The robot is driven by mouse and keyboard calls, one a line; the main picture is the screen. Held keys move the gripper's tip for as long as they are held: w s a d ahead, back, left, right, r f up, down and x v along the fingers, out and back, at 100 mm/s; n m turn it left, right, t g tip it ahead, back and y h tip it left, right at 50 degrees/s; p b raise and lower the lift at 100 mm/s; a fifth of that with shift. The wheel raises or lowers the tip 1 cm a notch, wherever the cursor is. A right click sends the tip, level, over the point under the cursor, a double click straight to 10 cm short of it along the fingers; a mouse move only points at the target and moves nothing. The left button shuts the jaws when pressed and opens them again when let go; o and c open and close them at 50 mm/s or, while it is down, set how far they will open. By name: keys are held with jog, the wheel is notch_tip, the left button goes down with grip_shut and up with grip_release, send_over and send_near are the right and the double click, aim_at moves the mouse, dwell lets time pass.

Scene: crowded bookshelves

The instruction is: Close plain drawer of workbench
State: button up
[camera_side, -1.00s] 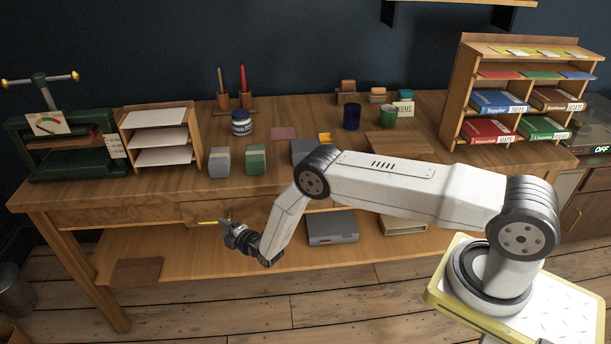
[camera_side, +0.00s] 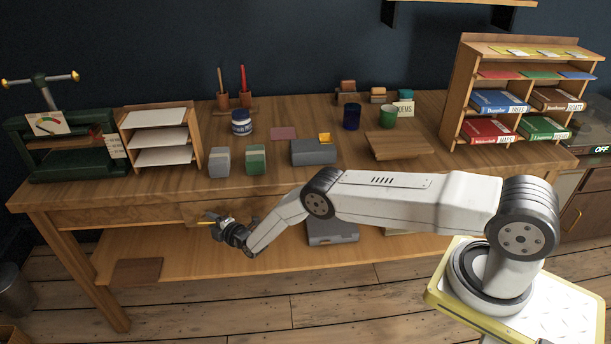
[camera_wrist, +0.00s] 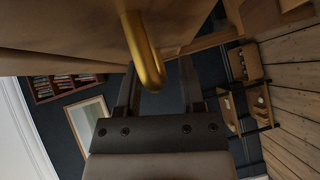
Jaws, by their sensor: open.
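The wooden workbench (camera_side: 120,188) has a plain drawer front (camera_side: 258,212) under its top, partly hidden behind my arm. In the side view I cannot tell how far the drawer stands out. A brass handle (camera_side: 204,223) sits on the drawer front; the wrist view shows it large as a rounded bar (camera_wrist: 143,52). My gripper (camera_side: 213,223) is at the handle, below the benchtop edge. In the wrist view my gripper (camera_wrist: 158,85) has its two dark fingers spread apart, with the handle's end showing in the space between them. Whether they touch the handle I cannot tell.
A lower shelf (camera_side: 185,262) with a grey box (camera_side: 332,232) lies under the arm. On the benchtop are a grey block (camera_side: 220,162), a green block (camera_side: 256,160), a paper rack (camera_side: 160,140) and a green press (camera_side: 65,150). Space left of the gripper is clear.

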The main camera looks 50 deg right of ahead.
dwell(0.3)
grip_shut()
jog(key=shift+w, duration=0.1)
dwell(1.2)
